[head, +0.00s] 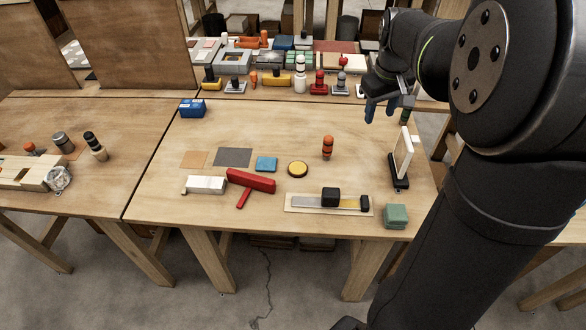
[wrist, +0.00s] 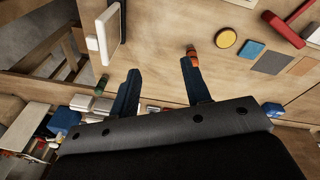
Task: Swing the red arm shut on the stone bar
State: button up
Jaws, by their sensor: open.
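The red arm (head: 250,181) lies near the front of the table in the head view, with a short red handle pointing towards the front edge. Its left end is close to a pale block (head: 205,185), which looks like the stone bar; I cannot tell whether they touch. The red arm also shows at the top right of the wrist view (wrist: 284,24); the bar is not clearly seen there. My gripper (head: 383,106) is open and empty above the table's back right, well away from the red arm. Its two fingers (wrist: 161,88) show apart in the wrist view.
An orange cylinder (head: 328,147), a yellow disc (head: 298,169) and a blue square (head: 266,164) stand behind and right of the red arm. An upright white panel (head: 403,155) is at the right. A slider board (head: 305,203) and green block (head: 396,215) are in front. The back middle is clear.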

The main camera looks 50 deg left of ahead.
jog(key=s+a+f+n+g, duration=0.1)
jog(key=s+a+f+n, duration=0.35)
jog(key=s+a, duration=0.6)
jog(key=n+h, duration=0.1)
jog(key=n, duration=0.4)
send_near(265, 180)
jog(key=shift+g, duration=0.3)
jog(key=f, duration=1.1)
jog(key=shift+w+f, duration=0.1)
jog(key=shift+w, duration=0.2)
grip_shut()
